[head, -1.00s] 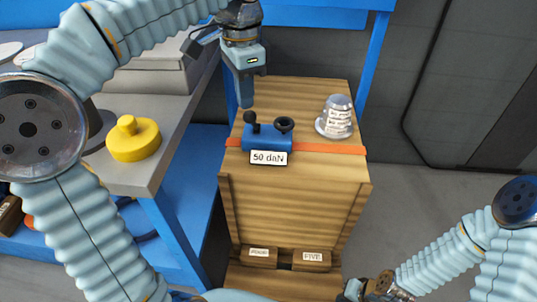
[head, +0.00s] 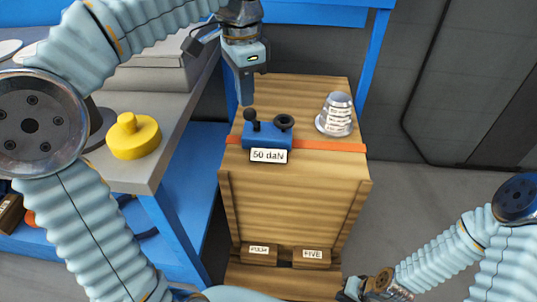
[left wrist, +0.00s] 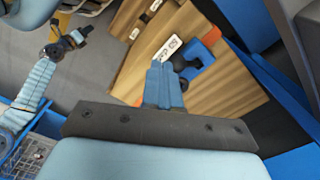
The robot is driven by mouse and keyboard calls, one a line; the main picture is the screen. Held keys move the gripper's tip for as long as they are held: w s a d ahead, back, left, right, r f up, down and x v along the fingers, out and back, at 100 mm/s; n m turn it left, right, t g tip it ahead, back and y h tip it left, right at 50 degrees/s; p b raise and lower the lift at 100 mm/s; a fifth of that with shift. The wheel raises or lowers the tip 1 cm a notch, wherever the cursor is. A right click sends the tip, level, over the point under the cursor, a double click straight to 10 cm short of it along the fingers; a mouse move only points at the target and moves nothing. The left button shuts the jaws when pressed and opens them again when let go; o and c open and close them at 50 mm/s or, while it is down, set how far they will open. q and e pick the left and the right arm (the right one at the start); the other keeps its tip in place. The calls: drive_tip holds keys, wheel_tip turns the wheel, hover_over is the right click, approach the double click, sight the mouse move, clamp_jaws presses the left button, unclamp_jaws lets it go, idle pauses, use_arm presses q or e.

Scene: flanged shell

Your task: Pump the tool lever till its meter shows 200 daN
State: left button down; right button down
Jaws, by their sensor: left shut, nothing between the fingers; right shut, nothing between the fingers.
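The blue tool (head: 267,136) sits on top of the wooden crate, on an orange strap. It carries a black ball-ended lever (head: 250,115) at its left and a black round knob (head: 284,122) at its right. Its white meter label (head: 269,156) reads 50 daN. My left gripper (head: 246,102) is shut and empty, pointing down just above and behind the lever; I cannot tell whether it touches. In the left wrist view the shut fingers (left wrist: 163,70) partly cover the tool (left wrist: 195,60). My right gripper (head: 352,290) is shut and empty low in front of the crate, partly cut off.
A silver flanged shell (head: 336,116) with a label stands on the wooden crate (head: 295,200), right of the tool. Two small labelled wooden blocks (head: 259,256) (head: 311,258) lie at the crate's foot. A grey-topped bench (head: 160,165) with a yellow knobbed disc (head: 133,138) stands left.

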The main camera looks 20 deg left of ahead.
use_arm(q)
drive_tip(key=shift+w+a+f, duration=0.15)
drive_tip(key=shift+w+f, duration=0.4)
drive_tip(key=shift+w, duration=0.05)
drive_tip(key=shift+w+a+f, duration=0.15)
drive_tip(key=shift+w+f, duration=0.4)
drive_tip(key=shift+s+f+b, duration=1.55)
drive_tip(key=shift+f+b, duration=2.8)
drive_tip(key=shift+f, duration=0.55)
wheel_tip(320, 180, up, 12)
drive_tip(key=p, duration=0.8)
drive_tip(key=shift+w+d+p, duration=0.3)
drive_tip(key=shift+p, duration=0.05)
drive_tip(key=shift+r, duration=0.15)
